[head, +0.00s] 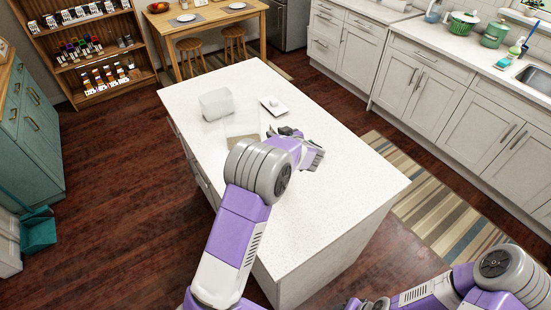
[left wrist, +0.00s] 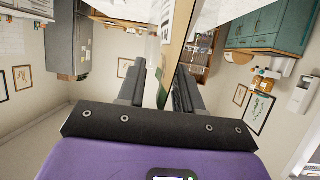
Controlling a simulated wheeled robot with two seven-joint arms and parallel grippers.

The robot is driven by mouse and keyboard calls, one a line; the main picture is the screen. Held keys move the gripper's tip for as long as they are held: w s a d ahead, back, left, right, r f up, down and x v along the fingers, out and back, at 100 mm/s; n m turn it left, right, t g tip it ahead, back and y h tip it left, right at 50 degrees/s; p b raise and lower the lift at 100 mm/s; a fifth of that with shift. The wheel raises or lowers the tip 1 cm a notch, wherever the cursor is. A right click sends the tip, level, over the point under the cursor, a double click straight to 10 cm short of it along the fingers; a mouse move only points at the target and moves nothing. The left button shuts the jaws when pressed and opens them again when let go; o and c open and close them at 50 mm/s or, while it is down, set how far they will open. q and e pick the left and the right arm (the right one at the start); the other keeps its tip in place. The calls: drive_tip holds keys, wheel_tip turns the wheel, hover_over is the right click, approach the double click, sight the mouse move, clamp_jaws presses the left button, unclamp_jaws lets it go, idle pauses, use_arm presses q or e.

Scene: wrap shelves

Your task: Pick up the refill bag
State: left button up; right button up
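My left gripper (head: 312,153) is over the white-topped island, its fingers partly hidden in the head view. In the left wrist view my left gripper's fingers (left wrist: 168,88) are close together. A thin upright thing with a tan side and a pale side, which looks like the refill bag (left wrist: 168,45), stands between them and runs out of the top of the picture. The fingers appear closed on it. In the head view I cannot make out the bag for certain. My right gripper (head: 366,303) shows only in part at the bottom edge, too little to tell its state.
On the island (head: 330,205) are a white block (head: 216,103), a clear container or sheet beside it, a flat tan piece (head: 240,143) and a white dish (head: 273,106). The island's near right is bare. Counters stand at the right, a shelf (head: 88,45) at the back left.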

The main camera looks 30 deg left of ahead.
use_arm(q)
clamp_jaws()
idle(1.2)
